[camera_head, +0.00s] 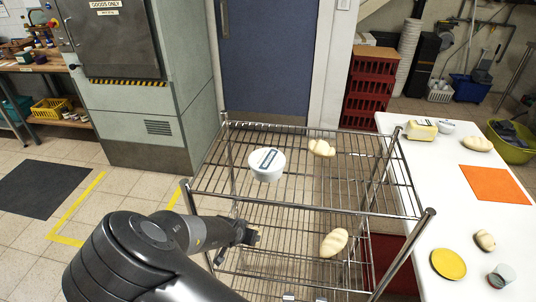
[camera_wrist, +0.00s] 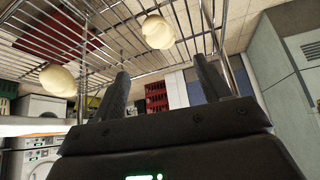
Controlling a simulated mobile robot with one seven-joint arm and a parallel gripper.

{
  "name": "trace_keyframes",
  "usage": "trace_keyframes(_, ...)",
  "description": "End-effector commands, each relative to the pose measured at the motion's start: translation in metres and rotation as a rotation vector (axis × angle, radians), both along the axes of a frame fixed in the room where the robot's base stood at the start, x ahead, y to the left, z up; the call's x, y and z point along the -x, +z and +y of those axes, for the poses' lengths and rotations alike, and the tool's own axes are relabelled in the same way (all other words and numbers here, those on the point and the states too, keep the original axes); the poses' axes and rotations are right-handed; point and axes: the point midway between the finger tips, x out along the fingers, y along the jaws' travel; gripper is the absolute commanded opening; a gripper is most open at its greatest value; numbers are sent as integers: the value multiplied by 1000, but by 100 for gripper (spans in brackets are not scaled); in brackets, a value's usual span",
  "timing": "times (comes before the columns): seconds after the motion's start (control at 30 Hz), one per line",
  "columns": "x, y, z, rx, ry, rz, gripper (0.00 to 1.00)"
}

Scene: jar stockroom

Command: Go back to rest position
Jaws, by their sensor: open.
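My gripper (camera_head: 250,235) is at the left side of the wire rack (camera_head: 300,211), seen past my dark arm in the head view. In the wrist view my gripper (camera_wrist: 163,88) has its two dark fingers spread apart with nothing between them. A white tub (camera_head: 267,164) with a dark label stands on the rack's top shelf. A pale bread piece (camera_head: 321,148) lies behind it to the right. Another loaf (camera_head: 333,242) shows lower down, apart from my gripper. The wrist view shows two pale bread pieces, one near the top (camera_wrist: 158,32) and one at left (camera_wrist: 58,80).
A white table (camera_head: 405,180) on the right holds an orange mat (camera_head: 494,183), a yellow disc (camera_head: 448,264) and bread. Red crates (camera_head: 369,90) are stacked behind the rack. A grey cabinet (camera_head: 150,90) stands at back left. Tiled floor at left is open around a dark mat (camera_head: 42,188).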

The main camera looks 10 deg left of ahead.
Motion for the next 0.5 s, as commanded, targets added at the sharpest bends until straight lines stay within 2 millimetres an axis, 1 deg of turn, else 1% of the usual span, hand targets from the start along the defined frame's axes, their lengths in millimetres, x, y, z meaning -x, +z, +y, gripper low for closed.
trace_keyframes(0.1, 1, 0, -2, -2, -1, 8, 70)
trace_keyframes(0.17, 5, -1, -6, -4, -3, 29, 70)
trace_keyframes(0.27, 19, -2, -20, -14, -1, 100, 70)
trace_keyframes(0.37, 45, -1, -37, -31, 20, 207, 70)
trace_keyframes(0.5, 87, 10, -58, -64, 77, 353, 70)
